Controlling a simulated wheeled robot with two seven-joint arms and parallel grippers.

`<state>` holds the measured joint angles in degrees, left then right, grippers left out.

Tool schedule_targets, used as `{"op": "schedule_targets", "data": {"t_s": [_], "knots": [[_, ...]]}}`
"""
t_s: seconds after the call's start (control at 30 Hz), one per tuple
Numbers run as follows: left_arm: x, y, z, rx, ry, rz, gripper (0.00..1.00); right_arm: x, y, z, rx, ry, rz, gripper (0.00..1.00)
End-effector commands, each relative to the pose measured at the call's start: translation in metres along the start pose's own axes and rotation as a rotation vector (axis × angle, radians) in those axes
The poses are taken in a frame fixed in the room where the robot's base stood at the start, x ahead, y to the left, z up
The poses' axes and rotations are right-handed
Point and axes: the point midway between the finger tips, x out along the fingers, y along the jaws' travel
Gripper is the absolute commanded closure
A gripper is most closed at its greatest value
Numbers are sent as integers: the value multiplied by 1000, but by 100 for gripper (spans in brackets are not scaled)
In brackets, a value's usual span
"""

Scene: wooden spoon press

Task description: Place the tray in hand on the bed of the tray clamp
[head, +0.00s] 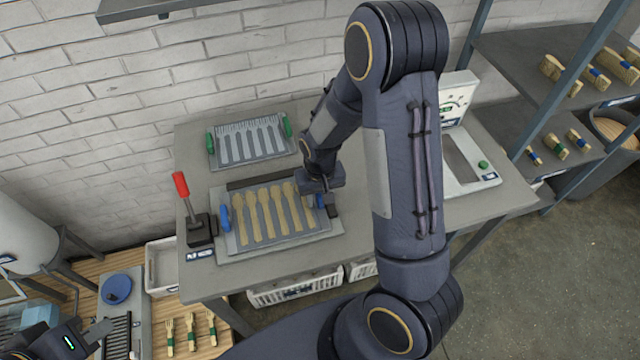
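The tray (243,240) has blue handles at both ends and holds a row of several pale wooden spoons. It lies over the bed (225,256) of the tray clamp, roughly lined up with it; I cannot tell whether it touches. The clamp has a red-tipped lever (181,184) standing up at its left. My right gripper (322,199) is at the tray's right blue handle and appears shut on it; its fingers are partly hidden by the wrist. My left gripper (98,336) is at the lower left, away from the tray, its fingers only partly visible.
Behind sits a second tray (250,143) with green handles and grey spoon-shaped slots. A white device (465,160) stands on the table's right. White bins (295,288) sit below. Shelves with bundled spoons (555,150) are at right. Green-banded utensils (191,332) lie lower left.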

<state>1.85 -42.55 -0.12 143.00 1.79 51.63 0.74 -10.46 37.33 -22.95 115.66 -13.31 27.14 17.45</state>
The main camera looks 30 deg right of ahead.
Motion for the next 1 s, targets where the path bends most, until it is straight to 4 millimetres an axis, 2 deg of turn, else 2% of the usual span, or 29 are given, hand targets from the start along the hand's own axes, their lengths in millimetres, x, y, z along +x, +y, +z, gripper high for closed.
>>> {"op": "schedule_targets", "data": {"t_s": [0.4,0.5,0.73,0.87,1.0], "knots": [[1,0,1,0,-1,0,100,-85,-1,-1,-1,8,-3,62],[1,0,1,0,-1,0,100,-100,0,-1,0,7,-3,62],[1,0,1,0,0,0,100,-122,0,4,3,9,-25,62],[1,0,1,0,-1,0,100,-147,3,26,11,41,-125,62],[1,0,1,0,-1,0,100,-186,5,68,1,128,-274,62]]}}
